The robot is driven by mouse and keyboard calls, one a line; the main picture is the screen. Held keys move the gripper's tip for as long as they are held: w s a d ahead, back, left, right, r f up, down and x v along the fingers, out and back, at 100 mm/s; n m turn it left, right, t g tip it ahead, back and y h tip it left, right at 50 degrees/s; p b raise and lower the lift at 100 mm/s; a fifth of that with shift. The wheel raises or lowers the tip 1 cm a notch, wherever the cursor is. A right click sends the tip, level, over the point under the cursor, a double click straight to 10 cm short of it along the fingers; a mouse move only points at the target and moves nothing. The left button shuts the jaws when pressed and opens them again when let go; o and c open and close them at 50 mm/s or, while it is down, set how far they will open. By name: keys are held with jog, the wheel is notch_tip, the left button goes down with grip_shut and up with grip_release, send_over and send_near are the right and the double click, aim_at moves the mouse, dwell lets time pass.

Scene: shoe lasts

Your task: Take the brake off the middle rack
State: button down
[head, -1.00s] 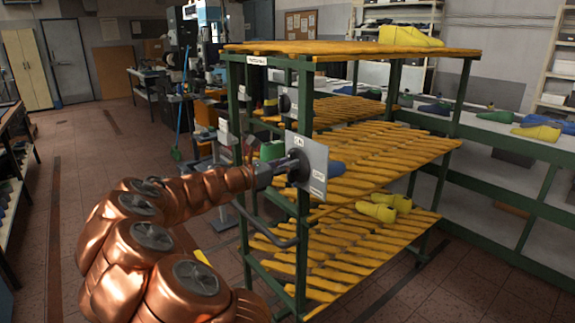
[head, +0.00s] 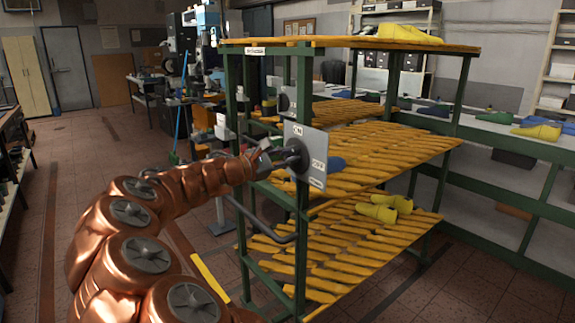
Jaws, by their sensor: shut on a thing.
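The near rack (head: 302,230) has green posts and yellow slatted shelves. A grey brake plate (head: 318,148) is fixed to its near post, with small labels that look like ON at the top and OFF at the lower right. A dark brake handle (head: 294,156) sticks out from the plate towards the left. My gripper (head: 275,158) is at the plate's left side, shut on this handle. The fingers are small and dark here, so their exact hold is hard to see. Which rack counts as the middle one is not clear from this view.
A second grey plate (head: 287,101) shows behind, on another rack partly hidden by the near one. A bent grey bar (head: 262,228) sticks out low on the near rack. Yellow lasts (head: 384,207) lie on a lower shelf. Open floor (head: 90,200) lies to the left.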

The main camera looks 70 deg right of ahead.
jog(key=m+b, duration=0.3)
jog(key=f+m+b, duration=0.1)
jog(key=m+b, duration=0.2)
jog(key=b, duration=0.1)
jog(key=m+b, duration=0.3)
jog(key=m, duration=0.1)
jog(key=shift+s+a+f, duration=0.15)
jog(key=shift+s+f, duration=0.05)
jog(key=shift+s, duration=0.05)
jog(key=shift+m+b, duration=0.3)
jog(key=c, duration=1.1)
grip_release()
jog(key=shift+r, duration=0.1)
jog(key=shift+o, duration=0.2)
jog(key=v, duration=1.2)
